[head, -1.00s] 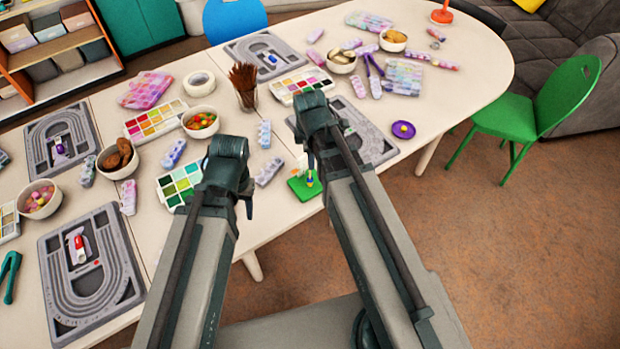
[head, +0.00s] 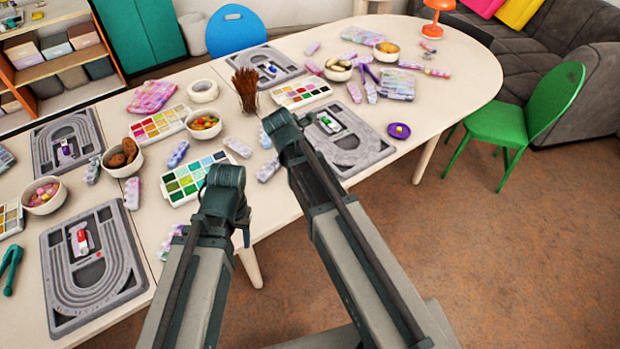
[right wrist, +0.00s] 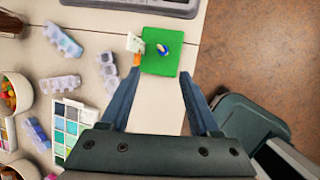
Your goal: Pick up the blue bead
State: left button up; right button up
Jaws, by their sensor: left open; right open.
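A small blue piece (right wrist: 163,48), with white and yellow beside it, sits on a green square mat (right wrist: 160,65) in the right wrist view; I cannot tell if it is one bead or several. My right gripper (right wrist: 160,77) is open, its fingers apart below the mat in the picture, nothing between them. In the head view the mat is hidden behind my right arm. Another blue bead (head: 271,69) lies on the far grey bead board (head: 291,67). My left gripper (head: 244,236) is open and empty near the table's front edge.
A white and orange item (right wrist: 134,48) stands at the mat's left edge. Lilac bead boxes (right wrist: 62,40), a paint palette (right wrist: 65,130) and bowls (head: 204,124) crowd the table nearby. More grey bead boards (head: 95,275) lie around. Floor shows beyond the table's edge.

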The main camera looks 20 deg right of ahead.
jog(key=b+x, duration=0.6)
jog(key=x, duration=0.1)
jog(key=b+x, duration=0.3)
jog(key=x, duration=0.1)
jog(key=shift+s+f, duration=0.25)
jog(key=shift+s, duration=0.05)
jog(key=shift+w+d+f+b, duration=0.25)
jog(key=shift+f+b, duration=0.2)
jog(key=shift+b, duration=0.2)
jog(key=shift+r, duration=0.15)
grip_shut()
